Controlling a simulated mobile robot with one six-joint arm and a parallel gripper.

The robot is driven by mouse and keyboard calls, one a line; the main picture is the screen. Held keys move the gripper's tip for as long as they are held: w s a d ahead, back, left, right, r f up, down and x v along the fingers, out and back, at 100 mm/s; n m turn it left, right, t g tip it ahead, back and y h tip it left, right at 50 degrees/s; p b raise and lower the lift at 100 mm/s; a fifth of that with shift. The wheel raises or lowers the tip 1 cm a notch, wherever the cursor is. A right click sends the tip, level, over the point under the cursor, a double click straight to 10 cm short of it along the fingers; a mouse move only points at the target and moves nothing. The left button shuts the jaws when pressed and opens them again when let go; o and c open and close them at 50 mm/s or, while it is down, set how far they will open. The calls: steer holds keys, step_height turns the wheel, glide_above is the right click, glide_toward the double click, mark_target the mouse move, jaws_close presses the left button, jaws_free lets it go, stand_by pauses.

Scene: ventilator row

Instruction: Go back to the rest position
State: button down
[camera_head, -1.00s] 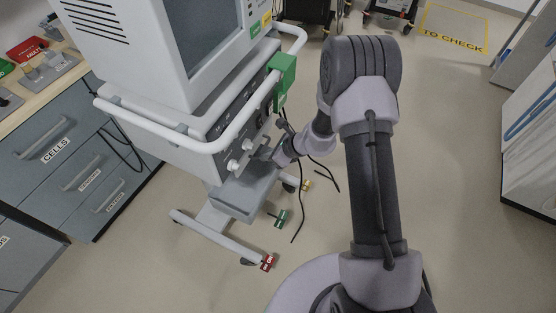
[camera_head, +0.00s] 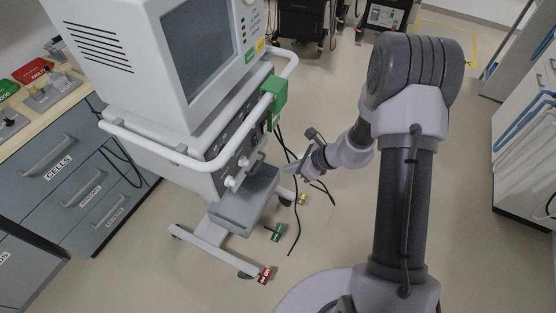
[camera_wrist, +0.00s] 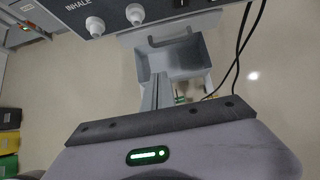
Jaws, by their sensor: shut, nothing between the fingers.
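My gripper (camera_head: 292,171) is at the right of the ventilator (camera_head: 190,130), in free air in front of its side panel. In the wrist view my gripper (camera_wrist: 157,92) points at the ventilator's lower part, with its narrow fingers together and nothing between them. The ventilator's panel with white knobs (camera_wrist: 135,14) and the word INHALE shows at the top of that view. An open grey tray or drawer (camera_wrist: 188,62) with a handle lies below the panel, beyond the fingers.
Black cables (camera_head: 297,215) hang near my gripper. Red (camera_head: 264,275) and green (camera_head: 278,233) tags mark the wheeled base. Labelled drawers (camera_head: 60,165) stand at left, a white cabinet (camera_head: 525,140) at right.

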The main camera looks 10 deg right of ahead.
steer(key=s+a+r+n, duration=0.2)
steer(key=s+r+n, duration=0.15)
steer(key=r, duration=0.45)
steer(key=s+a+r+n+b, duration=0.1)
steer(key=s+a+r+n, duration=0.2)
steer(key=r, duration=0.4)
steer(key=s+a+r+n, duration=0.1)
steer(key=s+r+n, duration=0.35)
steer(key=r, duration=0.35)
steer(key=s+d+r+n+h, duration=0.2)
steer(key=s+r+n, duration=0.1)
steer(key=s, duration=0.3)
steer(key=s+d+r+n+t+h, duration=0.1)
steer(key=s+d+r+n+h, duration=0.1)
steer(key=s+n, duration=0.4)
steer(key=shift+s+d+r+h+b, duration=0.4)
steer(key=shift+s+d+r, duration=0.1)
steer(key=shift+s+r, duration=0.25)
